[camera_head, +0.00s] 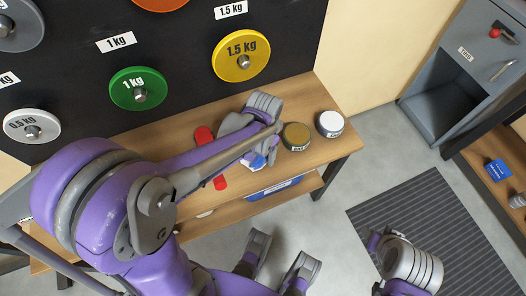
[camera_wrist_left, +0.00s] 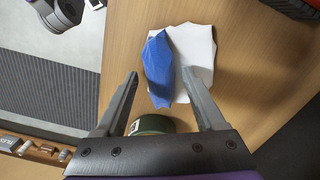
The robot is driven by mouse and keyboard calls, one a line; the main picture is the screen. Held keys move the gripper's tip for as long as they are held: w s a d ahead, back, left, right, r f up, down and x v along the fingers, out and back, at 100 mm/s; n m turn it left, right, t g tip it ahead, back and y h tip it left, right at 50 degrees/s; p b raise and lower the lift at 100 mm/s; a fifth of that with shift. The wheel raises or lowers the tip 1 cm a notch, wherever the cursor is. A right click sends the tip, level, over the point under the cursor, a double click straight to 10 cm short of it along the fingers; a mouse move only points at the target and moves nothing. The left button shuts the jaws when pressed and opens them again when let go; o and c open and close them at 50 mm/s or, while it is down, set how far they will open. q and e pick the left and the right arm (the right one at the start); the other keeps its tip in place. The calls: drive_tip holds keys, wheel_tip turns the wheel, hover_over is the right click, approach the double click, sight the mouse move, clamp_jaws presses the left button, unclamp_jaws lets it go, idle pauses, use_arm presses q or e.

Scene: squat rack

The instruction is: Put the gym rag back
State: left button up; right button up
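The gym rag, a crumpled blue and white cloth, lies on the wooden bench (camera_wrist_left: 245,75). Its blue fold (camera_wrist_left: 158,68) and white part (camera_wrist_left: 197,50) show in the left wrist view. In the head view only a small part of the rag (camera_head: 258,162) shows beside my arm. My left gripper (camera_wrist_left: 160,75) is open, its fingers apart with the blue fold between or just beyond the tips. Whether they touch the cloth cannot be told. In the head view my left wrist hides much of the gripper. My right wrist shows at the lower right; its fingers cannot be made out.
An olive-topped can (camera_head: 297,136) and a white-topped can (camera_head: 330,123) stand on the bench right of the rag. Red objects (camera_head: 203,136) lie left. A blue labelled bin (camera_head: 275,188) is below. A grey cabinet (camera_head: 432,108) with an open compartment stands right. Weight plates hang behind.

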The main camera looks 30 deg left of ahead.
sight(264, 154)
use_arm(q)
drive_tip(key=shift+r, duration=0.3)
wheel_tip(264, 154, up, 11)
drive_tip(key=p, duration=0.3)
drive_tip(key=s+f+n+t, duration=0.2)
drive_tip(key=s+t, duration=0.3)
drive_tip(key=s, duration=0.5)
drive_tip(key=shift+s+d+n, duration=0.35)
drive_tip(key=shift+n, duration=0.45)
